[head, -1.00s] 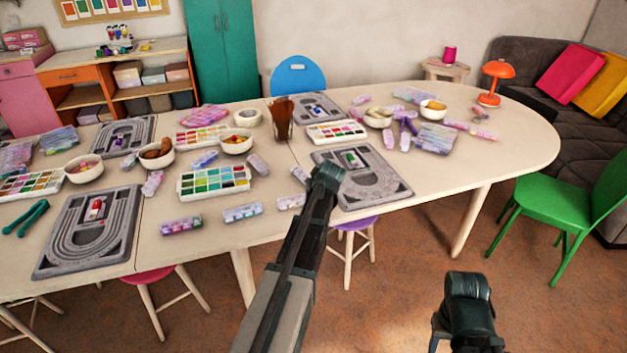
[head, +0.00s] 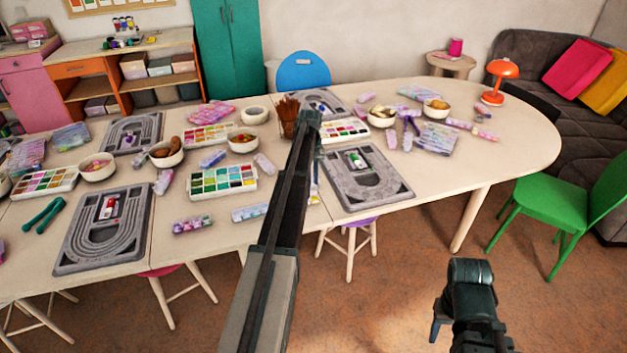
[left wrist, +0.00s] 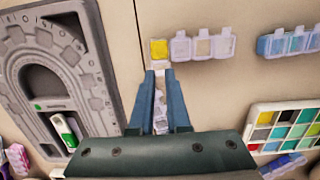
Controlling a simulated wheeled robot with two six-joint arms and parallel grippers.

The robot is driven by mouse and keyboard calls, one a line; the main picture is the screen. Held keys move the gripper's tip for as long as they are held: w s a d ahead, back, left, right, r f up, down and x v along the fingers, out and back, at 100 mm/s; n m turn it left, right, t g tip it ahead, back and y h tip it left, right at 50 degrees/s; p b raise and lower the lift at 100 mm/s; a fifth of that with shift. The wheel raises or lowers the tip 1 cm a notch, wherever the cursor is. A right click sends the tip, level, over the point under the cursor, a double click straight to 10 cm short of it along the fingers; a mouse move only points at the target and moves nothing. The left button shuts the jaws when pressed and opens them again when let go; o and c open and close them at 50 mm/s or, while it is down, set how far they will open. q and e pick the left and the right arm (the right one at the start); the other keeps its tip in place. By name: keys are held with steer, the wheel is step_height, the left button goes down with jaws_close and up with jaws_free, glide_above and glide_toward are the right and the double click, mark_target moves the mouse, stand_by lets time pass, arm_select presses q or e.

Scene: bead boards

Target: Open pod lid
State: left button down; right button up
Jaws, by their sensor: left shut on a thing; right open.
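My left gripper (head: 308,122) reaches over the table beside the right grey bead board; in the left wrist view its two fingers (left wrist: 160,85) are close together. A pale segmented pod strip (left wrist: 160,108) shows between them, and they are shut on it. I cannot tell which lid or part is gripped. In the head view my arm hides much of this area. My right gripper (head: 440,325) is open and empty, low in front of the table.
The bead board (left wrist: 45,75) lies close to the fingers, with a small green-and-white item (left wrist: 65,130) on it. A blue pod strip (left wrist: 288,42) and a bead tray (left wrist: 283,123) are at the other side. A brush cup (head: 288,118) stands near the arm.

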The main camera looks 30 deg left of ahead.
arm_select(q)
steer(key=shift+w+a+f+g+h, duration=0.1)
steer(key=shift+w+a+g+h, duration=0.1)
steer(key=shift+g+h, duration=0.2)
stand_by(0.3)
steer(key=c, duration=1.1)
jaws_free()
steer(key=shift+c, duration=0.2)
step_height(320, 180, up, 14)
steer(key=w+a+p, duration=0.1)
steer(key=a+p, duration=0.1)
steer(key=p, duration=1.1)
steer(key=shift+w+f, duration=0.25)
steer(key=shift+w, duration=0.15)
steer(key=shift+a, duration=0.1)
